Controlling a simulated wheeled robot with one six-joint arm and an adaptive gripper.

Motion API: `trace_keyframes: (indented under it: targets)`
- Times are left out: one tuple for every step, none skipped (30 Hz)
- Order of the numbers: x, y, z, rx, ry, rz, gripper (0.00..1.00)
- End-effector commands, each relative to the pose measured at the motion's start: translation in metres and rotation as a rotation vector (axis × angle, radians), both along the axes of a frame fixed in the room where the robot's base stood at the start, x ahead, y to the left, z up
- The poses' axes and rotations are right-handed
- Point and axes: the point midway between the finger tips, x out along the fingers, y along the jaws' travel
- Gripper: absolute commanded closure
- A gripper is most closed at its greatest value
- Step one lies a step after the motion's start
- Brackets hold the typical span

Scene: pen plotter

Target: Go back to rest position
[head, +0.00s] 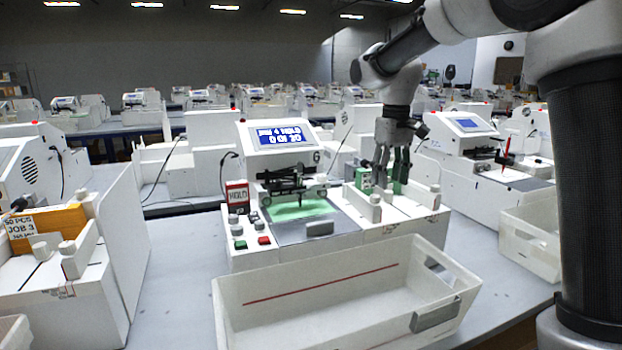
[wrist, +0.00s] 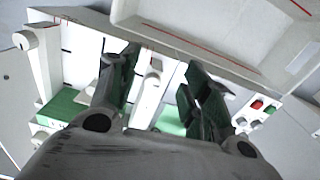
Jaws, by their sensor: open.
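My gripper (head: 391,168) hangs from the arm above the right part of the white pen plotter (head: 285,135), over its side tray with posts. Its fingers are apart and nothing shows between them. In the wrist view the gripper (wrist: 160,80) points down, its dark green-black fingers spread with a white post of the plotter (wrist: 152,75) visible between and below them. Whether the fingertips touch the plotter I cannot tell.
An empty-looking white bin (head: 345,300) with a red line stands in front of the plotter. Green and red buttons (head: 264,240) and a HOLD sign (head: 237,194) are at the plotter's left front. Other plotters stand left and right. The grey table (head: 180,270) is bare at left.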

Motion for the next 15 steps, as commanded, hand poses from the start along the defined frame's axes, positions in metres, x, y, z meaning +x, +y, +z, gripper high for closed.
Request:
trace_keyframes:
  targets:
    - [-0.024,-0.013,0.001,0.003,-0.012,-0.033,0.53]
    - [-0.037,-0.020,0.000,0.006,-0.020,-0.051,0.53]
    - [-0.054,-0.029,-0.001,0.010,-0.032,-0.077,0.53]
    - [-0.068,-0.036,-0.001,0.013,-0.040,-0.095,0.53]
    - [-0.083,-0.043,-0.001,0.016,-0.052,-0.115,0.53]
    - [-0.103,-0.053,-0.003,0.020,-0.067,-0.142,0.53]
    - [-0.119,-0.060,-0.003,0.024,-0.079,-0.160,0.53]
    - [-0.135,-0.067,-0.005,0.028,-0.093,-0.181,0.53]
    - [-0.158,-0.077,-0.008,0.033,-0.111,-0.207,0.53]
    - [-0.174,-0.083,-0.010,0.037,-0.127,-0.226,0.53]
    - [-0.190,-0.090,-0.012,0.040,-0.141,-0.244,0.53]
    - [-0.211,-0.097,-0.016,0.045,-0.161,-0.266,0.53]
    - [-0.225,-0.102,-0.019,0.048,-0.176,-0.282,0.53]
    - [-0.239,-0.107,-0.022,0.051,-0.190,-0.295,0.53]
    - [-0.255,-0.112,-0.025,0.054,-0.211,-0.310,0.53]
